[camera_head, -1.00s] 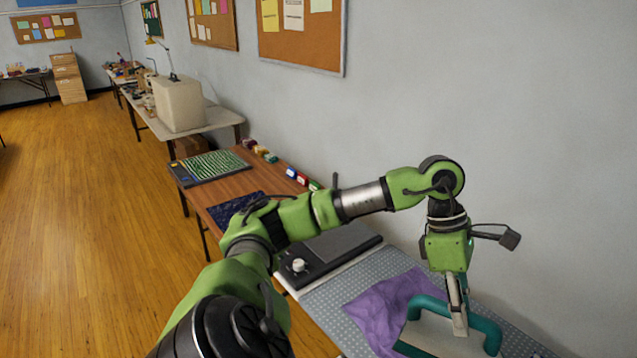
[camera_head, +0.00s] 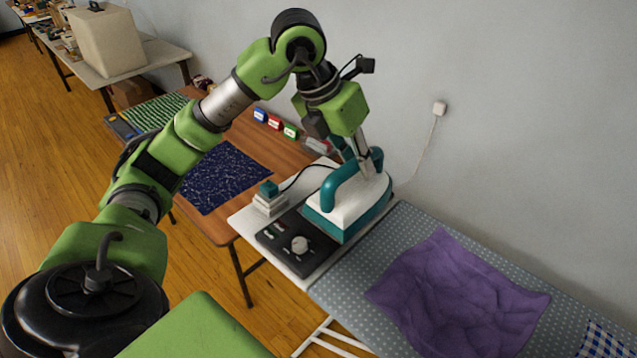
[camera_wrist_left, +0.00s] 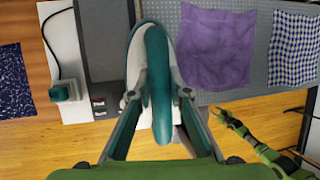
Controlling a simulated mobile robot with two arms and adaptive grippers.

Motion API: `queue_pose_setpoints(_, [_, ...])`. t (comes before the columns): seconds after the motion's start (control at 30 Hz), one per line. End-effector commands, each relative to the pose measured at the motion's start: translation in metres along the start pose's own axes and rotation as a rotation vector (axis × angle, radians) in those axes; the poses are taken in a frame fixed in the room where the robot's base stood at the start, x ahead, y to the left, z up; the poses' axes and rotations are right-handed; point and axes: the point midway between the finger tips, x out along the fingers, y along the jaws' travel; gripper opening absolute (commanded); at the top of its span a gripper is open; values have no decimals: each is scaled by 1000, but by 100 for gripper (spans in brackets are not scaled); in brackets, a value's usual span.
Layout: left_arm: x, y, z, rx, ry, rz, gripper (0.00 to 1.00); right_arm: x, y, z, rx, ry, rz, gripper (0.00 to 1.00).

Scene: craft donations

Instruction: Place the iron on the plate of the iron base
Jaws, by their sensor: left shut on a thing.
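The iron (camera_head: 345,212), white and teal with a teal handle, is in my left gripper (camera_head: 366,170). The gripper is shut on the handle; in the left wrist view the handle (camera_wrist_left: 156,75) runs between the fingers. The iron base (camera_head: 283,240) is a dark slab with a white knob at its front. In the head view the iron covers much of its plate. In the left wrist view the iron lies beside and partly over the base's right edge (camera_wrist_left: 103,45). I cannot tell whether it touches the plate. My right arm shows small in the left wrist view, its gripper (camera_wrist_left: 222,115) unclear.
A purple cloth (camera_head: 450,290) and a blue checked cloth (camera_head: 602,342) lie on the dotted grey ironing board (camera_head: 405,222). A small teal-topped white block (camera_head: 269,198) with a cable stands left of the base. A brown table with a navy cloth (camera_head: 225,176) adjoins; the wall is behind.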

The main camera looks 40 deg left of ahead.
Motion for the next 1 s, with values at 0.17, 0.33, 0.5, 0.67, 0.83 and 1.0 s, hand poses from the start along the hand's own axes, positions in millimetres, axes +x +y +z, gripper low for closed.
queue_pose_setpoints(0.17, [5,13,12,-21,-5,4,0,-7,2,1,1,-2,2,40])
queue_pose_setpoints(0.33, [22,42,30,-23,-5,5,0,-21,6,5,1,-10,7,40])
queue_pose_setpoints(0.5, [41,71,48,-22,-5,3,0,-35,9,6,0,-13,10,40])
queue_pose_setpoints(0.67, [69,93,53,-19,-4,4,0,-44,9,5,0,-13,9,40])
queue_pose_setpoints(0.83, [90,109,57,-16,-7,3,0,-51,8,4,0,-12,8,40])
queue_pose_setpoints(1.0, [99,116,59,-15,-9,4,0,-52,4,2,0,-10,4,40])
